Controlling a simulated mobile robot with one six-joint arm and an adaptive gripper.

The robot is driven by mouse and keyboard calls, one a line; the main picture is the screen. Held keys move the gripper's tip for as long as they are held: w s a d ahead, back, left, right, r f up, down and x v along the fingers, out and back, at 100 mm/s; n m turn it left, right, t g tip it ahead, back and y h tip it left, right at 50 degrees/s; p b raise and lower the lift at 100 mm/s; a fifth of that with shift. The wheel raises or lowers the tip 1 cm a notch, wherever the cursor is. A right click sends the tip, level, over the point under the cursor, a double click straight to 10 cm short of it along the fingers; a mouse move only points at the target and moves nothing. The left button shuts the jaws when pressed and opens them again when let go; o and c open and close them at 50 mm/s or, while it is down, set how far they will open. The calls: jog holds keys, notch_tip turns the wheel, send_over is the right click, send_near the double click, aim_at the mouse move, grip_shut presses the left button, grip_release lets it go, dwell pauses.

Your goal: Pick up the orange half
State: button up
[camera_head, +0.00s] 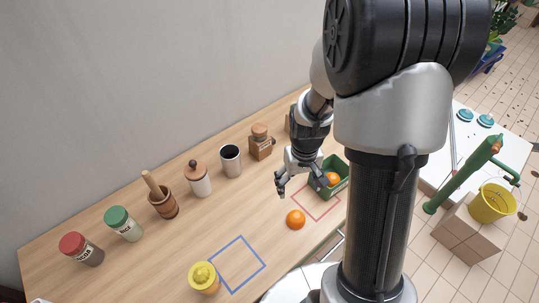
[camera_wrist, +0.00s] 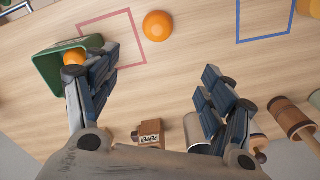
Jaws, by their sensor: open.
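An orange (camera_head: 296,219) lies on the wooden table just outside the red square outline (camera_head: 339,209). It also shows in the wrist view (camera_wrist: 157,26), beyond my fingertips and beside the red outline. Its visible side is round, and I cannot tell if it is a half. A second orange piece (camera_head: 333,179) sits inside the green box (camera_head: 341,162). In the wrist view it shows in the box (camera_wrist: 50,69), partly behind my left finger. My gripper (camera_head: 302,186) is open and empty above the table, near the box; it also shows in the wrist view (camera_wrist: 163,68).
A yellow juicer (camera_head: 204,279) stands by a blue square outline (camera_head: 238,265). A metal cup (camera_head: 231,161), pepper mill (camera_head: 261,142), lidded jar (camera_head: 199,179), mortar (camera_head: 162,200) and two spice jars line the wall side. The table between the oranges and this row is clear.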

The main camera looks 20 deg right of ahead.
aim_at(296, 212)
notch_tip(296, 212, down, 14)
jog(key=b, duration=0.4)
jog(key=shift+d+f, duration=0.1)
jog(key=shift+d, duration=0.05)
jog(key=f+b, duration=0.1)
jog(key=f, duration=0.2)
jog(key=f+b, duration=0.1)
jog(key=f, duration=0.1)
jog(key=shift+w+d+f+b, duration=0.1)
jog(key=shift+d+b, duration=0.2)
jog(key=shift+c, duration=0.6)
jog(key=c, duration=0.8)
